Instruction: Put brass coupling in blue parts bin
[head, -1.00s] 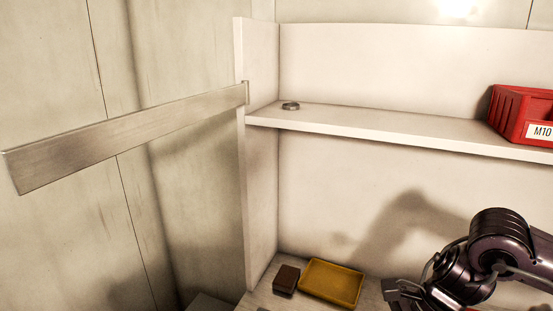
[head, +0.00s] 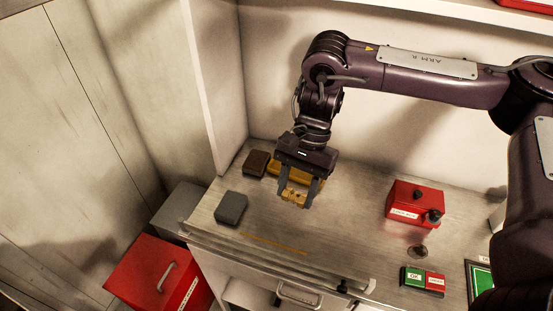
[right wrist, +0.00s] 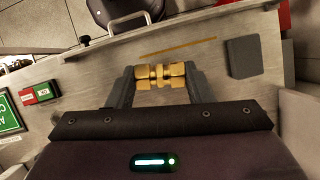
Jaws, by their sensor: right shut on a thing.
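My right gripper (head: 297,193) is shut on the brass coupling (head: 293,194) and holds it above the workbench, in front of the yellow tray. In the right wrist view the coupling (right wrist: 160,76) lies crosswise between the two fingers (right wrist: 160,84), its ends against them. No blue parts bin shows in these views. My left gripper is not in view.
The workbench (head: 340,222) carries a yellow tray (head: 285,170), a brown block (head: 255,163), a grey block (head: 231,207), a red box (head: 405,203) and a green-and-red OK block (head: 422,281). A red case (head: 158,276) stands lower left. A shelf edge (head: 450,12) runs above.

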